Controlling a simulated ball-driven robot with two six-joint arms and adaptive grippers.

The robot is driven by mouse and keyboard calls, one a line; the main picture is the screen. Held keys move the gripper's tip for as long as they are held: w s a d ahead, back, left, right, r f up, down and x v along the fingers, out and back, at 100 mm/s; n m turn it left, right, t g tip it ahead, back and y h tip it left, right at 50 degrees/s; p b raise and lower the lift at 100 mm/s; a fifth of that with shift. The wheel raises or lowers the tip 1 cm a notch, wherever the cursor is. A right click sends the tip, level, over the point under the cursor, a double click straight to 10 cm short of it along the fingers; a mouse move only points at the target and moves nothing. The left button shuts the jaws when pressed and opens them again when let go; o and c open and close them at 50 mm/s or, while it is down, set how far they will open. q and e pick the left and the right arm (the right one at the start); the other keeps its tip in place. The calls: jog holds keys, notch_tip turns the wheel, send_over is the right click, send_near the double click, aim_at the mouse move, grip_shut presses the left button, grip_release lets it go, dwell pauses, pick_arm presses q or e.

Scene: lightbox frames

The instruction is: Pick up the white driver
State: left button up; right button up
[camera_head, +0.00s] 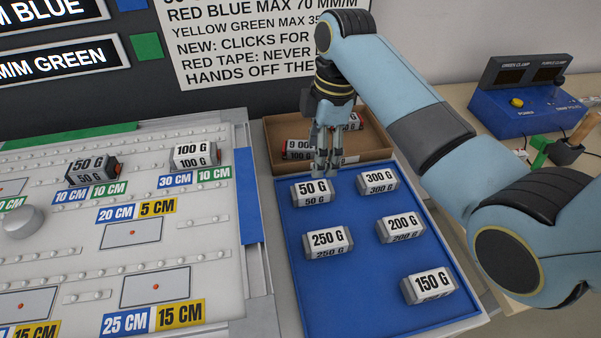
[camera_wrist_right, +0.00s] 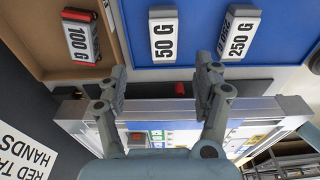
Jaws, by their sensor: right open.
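No thing in view is plainly marked as the white driver; pale labelled blocks lie on the blue tray (camera_head: 361,292). They are the 50 G block (camera_head: 313,191), the 300 G block (camera_head: 378,180), the 250 G block (camera_head: 330,241), the 200 G block (camera_head: 401,228) and the 150 G block (camera_head: 430,286). My right gripper (camera_head: 324,172) hangs open and empty over the tray's back edge, close to the 50 G block. In the right wrist view, its spread fingers (camera_wrist_right: 164,75) point toward the 50 G block (camera_wrist_right: 163,36), apart from it. My left gripper is not in view.
A cardboard box (camera_head: 277,135) behind the tray holds blocks with red ends. A white board (camera_head: 205,270) at left carries two blocks. A blue control box (camera_head: 520,107) and a wooden-handled thing (camera_head: 584,128) stand at right. The tray's front left is bare.

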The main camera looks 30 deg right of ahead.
send_over(312, 188)
jog(key=f, duration=0.2)
jog(key=d+f, duration=0.1)
jog(key=f, duration=0.1)
jog(key=shift+a+f, duration=0.1)
jog(key=shift+f, duration=0.3)
jog(key=f, duration=0.5)
jog(key=shift+a+f, duration=0.1)
jog(key=shift+a, duration=0.25)
jog(key=shift+f, duration=0.15)
jog(key=c, duration=0.4)
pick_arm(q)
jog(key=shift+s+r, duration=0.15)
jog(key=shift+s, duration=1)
pick_arm(e)
jog(key=c, duration=0.8)
